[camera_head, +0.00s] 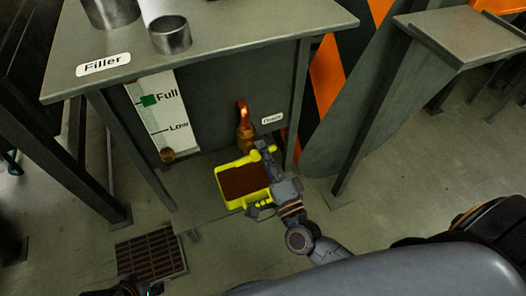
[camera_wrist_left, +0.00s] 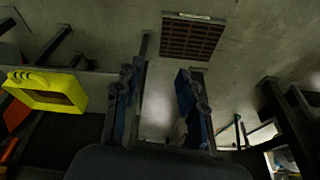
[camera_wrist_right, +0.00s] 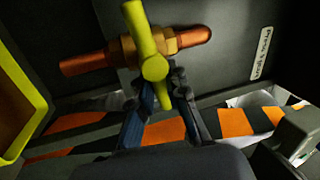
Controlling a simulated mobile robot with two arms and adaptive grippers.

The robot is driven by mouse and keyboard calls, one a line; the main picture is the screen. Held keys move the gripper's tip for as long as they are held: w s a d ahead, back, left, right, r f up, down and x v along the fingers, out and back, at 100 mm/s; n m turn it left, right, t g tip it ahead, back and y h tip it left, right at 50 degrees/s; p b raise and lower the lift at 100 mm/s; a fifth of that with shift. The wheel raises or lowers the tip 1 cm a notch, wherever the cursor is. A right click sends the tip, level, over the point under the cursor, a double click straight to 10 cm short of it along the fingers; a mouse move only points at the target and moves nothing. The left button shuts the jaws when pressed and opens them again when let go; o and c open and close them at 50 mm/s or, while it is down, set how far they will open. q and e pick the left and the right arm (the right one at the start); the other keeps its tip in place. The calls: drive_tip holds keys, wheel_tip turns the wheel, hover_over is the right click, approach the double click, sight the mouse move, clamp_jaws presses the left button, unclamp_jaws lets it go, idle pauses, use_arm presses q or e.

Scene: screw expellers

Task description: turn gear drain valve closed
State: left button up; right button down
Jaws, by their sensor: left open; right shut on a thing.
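My left gripper (camera_wrist_left: 158,72) is open and empty, away from the valve, over the floor.
A yellow tray (camera_head: 222,189) with dark brown contents stands below the valve; its rim also shows in the left wrist view (camera_wrist_left: 49,101). A floor grate (camera_head: 150,256) lies at lower left. Table legs (camera_head: 131,152) flank the tank. Open floor lies in front.

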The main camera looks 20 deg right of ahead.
use_arm(q)
drive_tip(key=shift+v, duration=0.85)
use_arm(e)
drive_tip(key=shift+f+m+h, duration=0.2)
drive_tip(key=shift+m+h, duration=0.1)
drive_tip(key=shift+m, duration=0.8)
drive_tip(key=c, duration=1.3)
unclamp_jaws()
use_arm(q)
drive_tip(key=shift+r, duration=0.1)
use_arm(e)
drive_tip(key=v, duration=1.2)
